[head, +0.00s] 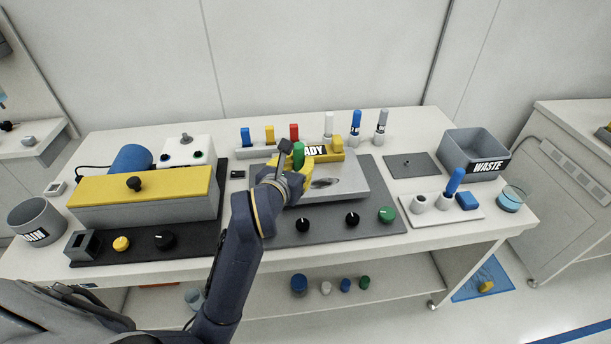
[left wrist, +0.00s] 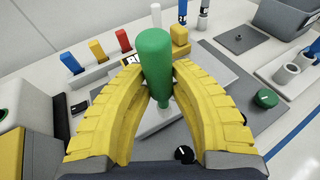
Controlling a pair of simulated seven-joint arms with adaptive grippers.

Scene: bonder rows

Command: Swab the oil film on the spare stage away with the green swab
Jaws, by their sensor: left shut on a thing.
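My left gripper (head: 301,170) has yellow fingers and is shut on the green swab (left wrist: 156,62), which stands roughly upright between the fingertips. The swab's green top also shows in the head view (head: 298,154). The gripper is over the left part of a silver block (head: 348,182) on the middle machine. A small darker patch (head: 324,183) shows on the block's top, right of the gripper; I cannot tell whether it is the oil film. The swab's lower tip is mostly hidden, so contact is unclear. My right gripper is not in view.
A yellow block (head: 337,143) and a partly hidden sign stand behind the gripper. Blue, yellow and red pieces stand in a rack (head: 246,153) behind. A dark flat plate (head: 424,172), a grey waste bin (head: 452,160) and a white holder (head: 436,216) are at right. A yellow-lidded box (head: 180,186) is left.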

